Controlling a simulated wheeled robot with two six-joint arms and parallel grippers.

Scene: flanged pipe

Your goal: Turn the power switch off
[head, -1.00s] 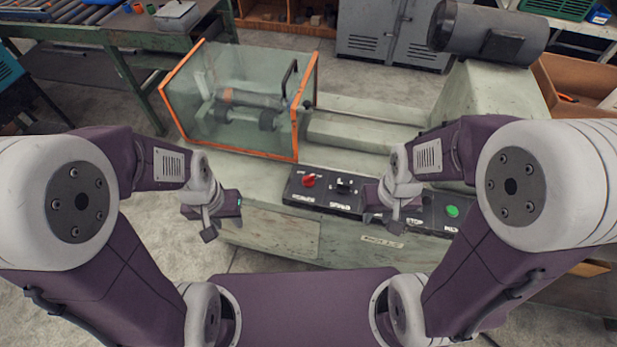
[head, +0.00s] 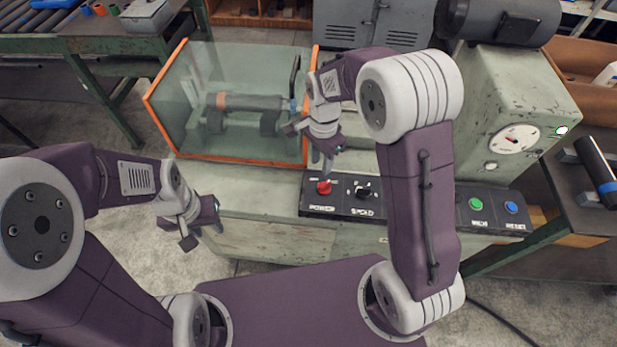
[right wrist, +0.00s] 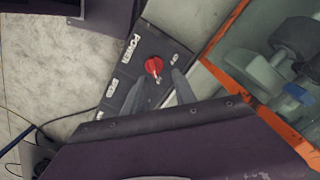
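My right gripper (head: 322,162) is above and just behind the knob, pointing down. Its two fingers (right wrist: 162,88) are apart with nothing between them. Small markings flank the knob, but I cannot read its setting. My left gripper (head: 203,236) hangs open and empty in front of the machine's left end.
A black speed selector (head: 363,191) sits right of the knob. Green (head: 475,204) and blue (head: 511,208) buttons are at the panel's right. A clear guard with an orange frame (head: 235,163) stands behind left, close to my right gripper. A gauge (head: 515,139) is at right.

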